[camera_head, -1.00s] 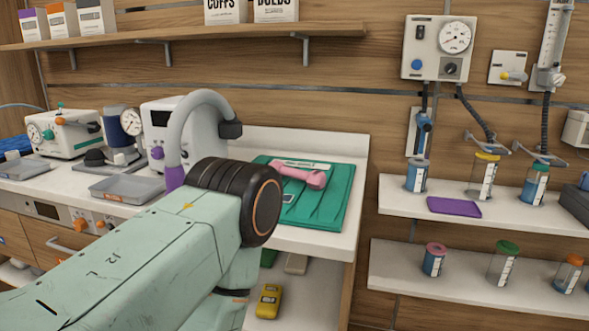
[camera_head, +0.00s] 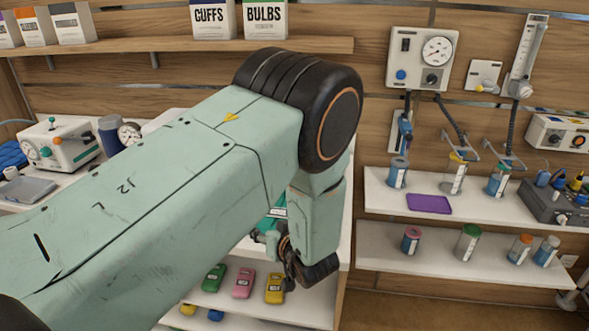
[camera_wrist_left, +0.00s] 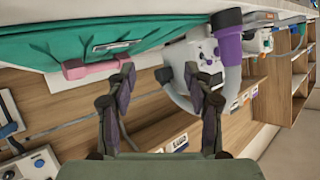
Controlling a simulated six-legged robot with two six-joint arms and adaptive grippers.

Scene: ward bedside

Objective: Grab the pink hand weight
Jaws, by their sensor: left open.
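The pink hand weight (camera_wrist_left: 90,69) lies on the green mat (camera_wrist_left: 150,40) in the left wrist view, where the picture is turned and the mat is along the top. In the head view my left arm hides the weight and most of the mat; only a green sliver shows. My left gripper (camera_wrist_left: 160,80) is open and empty, its two dark fingers apart. The weight is beside and beyond its left finger in the wrist view, partly overlapped by that fingertip. No contact can be made out. My right gripper is in neither view.
Below the counter, a shelf (camera_head: 290,310) holds green, pink and yellow small items. A white device with a grey hose and purple fitting (camera_wrist_left: 228,47) stands beside the mat in the wrist view. Wall shelves with jars and a purple tray (camera_head: 429,203) are at right.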

